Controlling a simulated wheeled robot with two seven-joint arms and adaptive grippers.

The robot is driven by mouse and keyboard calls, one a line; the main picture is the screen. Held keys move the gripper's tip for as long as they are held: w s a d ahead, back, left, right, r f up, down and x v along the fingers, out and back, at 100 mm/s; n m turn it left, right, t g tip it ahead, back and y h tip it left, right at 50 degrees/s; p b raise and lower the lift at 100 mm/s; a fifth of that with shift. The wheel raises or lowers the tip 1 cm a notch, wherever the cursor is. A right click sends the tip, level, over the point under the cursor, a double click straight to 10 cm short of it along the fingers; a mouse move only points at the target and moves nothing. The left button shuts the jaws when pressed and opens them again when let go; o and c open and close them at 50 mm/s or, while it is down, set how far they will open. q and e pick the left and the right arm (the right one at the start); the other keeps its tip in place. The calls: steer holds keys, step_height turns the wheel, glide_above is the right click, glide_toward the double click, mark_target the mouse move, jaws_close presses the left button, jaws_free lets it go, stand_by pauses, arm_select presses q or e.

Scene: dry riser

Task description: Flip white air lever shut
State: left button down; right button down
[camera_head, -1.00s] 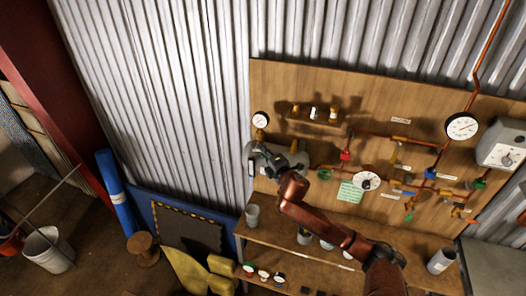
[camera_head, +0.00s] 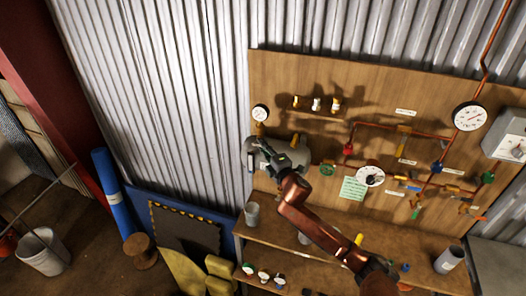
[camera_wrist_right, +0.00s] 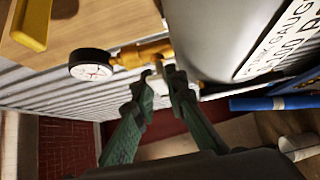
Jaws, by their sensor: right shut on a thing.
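The grey tank (camera_head: 291,151) is fixed at the left of the wooden board, with a small gauge (camera_head: 260,113) above its left end. In the right wrist view, the gauge (camera_wrist_right: 92,65) sits on a brass fitting (camera_wrist_right: 140,54) beside the tank (camera_wrist_right: 205,35). My right gripper (camera_wrist_right: 162,70) has its green fingers close together just below this fitting, shut on a small part there. In the head view the right gripper (camera_head: 268,152) is in front of the tank's left end. My left gripper is not in view.
A small shelf (camera_head: 318,112) with several fittings is above the tank. The workbench (camera_head: 280,235) below holds a grey cup (camera_head: 251,214) and a can (camera_head: 448,259).

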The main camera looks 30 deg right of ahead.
stand_by(0.3)
steer(key=c, duration=1.9)
jaws_free()
steer(key=shift+c, duration=0.2)
steer(key=shift+s, duration=0.1)
steer(key=s, duration=1.1)
steer(key=shift+s+a, duration=0.4)
steer(key=shift+a, duration=0.05)
steer(key=shift+f, duration=0.1)
